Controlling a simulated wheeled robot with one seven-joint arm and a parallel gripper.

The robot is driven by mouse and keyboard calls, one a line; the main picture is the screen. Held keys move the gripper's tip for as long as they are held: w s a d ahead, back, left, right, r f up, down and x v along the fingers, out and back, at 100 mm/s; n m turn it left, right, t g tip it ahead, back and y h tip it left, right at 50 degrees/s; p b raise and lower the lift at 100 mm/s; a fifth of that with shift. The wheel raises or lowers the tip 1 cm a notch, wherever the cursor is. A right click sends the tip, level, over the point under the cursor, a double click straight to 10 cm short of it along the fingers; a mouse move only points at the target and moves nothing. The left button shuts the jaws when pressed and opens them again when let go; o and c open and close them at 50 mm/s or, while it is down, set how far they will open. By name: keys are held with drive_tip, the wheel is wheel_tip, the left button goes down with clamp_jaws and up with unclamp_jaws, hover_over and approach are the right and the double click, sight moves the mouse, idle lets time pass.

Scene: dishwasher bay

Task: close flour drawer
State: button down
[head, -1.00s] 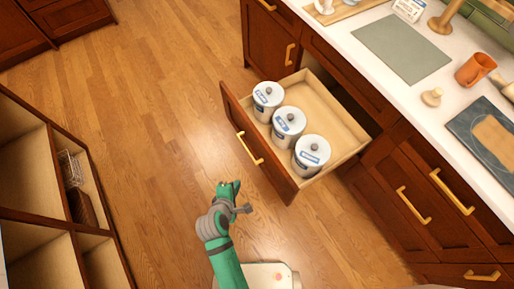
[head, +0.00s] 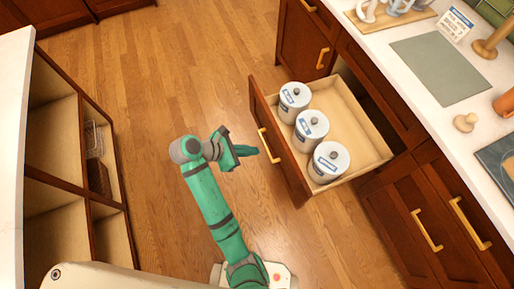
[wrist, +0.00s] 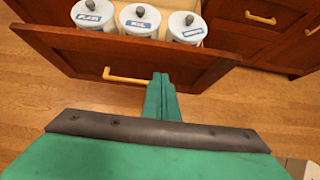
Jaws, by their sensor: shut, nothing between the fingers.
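The drawer (head: 345,112) is pulled open from the cabinet on the right. It has a dark wood front, a pale wood inside and a brass bar handle (head: 269,145). Three white lidded canisters with blue labels stand in a row behind its front; the nearest canister (head: 328,162) is at the right end. My green gripper (head: 262,153) is shut and empty, in front of the drawer's outer face.
The countertop (head: 385,28) above the drawer carries a grey mat (head: 440,68), a wooden knob-shaped item (head: 465,122) and other kitchenware. Closed drawers lie right of the open one. An open shelf unit (head: 60,130) stands at the left. The wooden floor between is clear.

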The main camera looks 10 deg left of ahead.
sight(284, 148)
drive_tip(key=shift+w+d+r+x, duration=0.15)
drive_tip(key=shift+d+r+x, duration=0.15)
drive_tip(key=shift+x, duration=1.55)
drive_tip(key=shift+w+d+r+x, duration=0.1)
drive_tip(key=shift+d+r+x, duration=0.2)
drive_tip(key=shift+x, duration=1.55)
drive_tip(key=shift+w+d+r+x, duration=0.15)
drive_tip(key=shift+r+x, duration=0.2)
drive_tip(key=shift+x, duration=1.5)
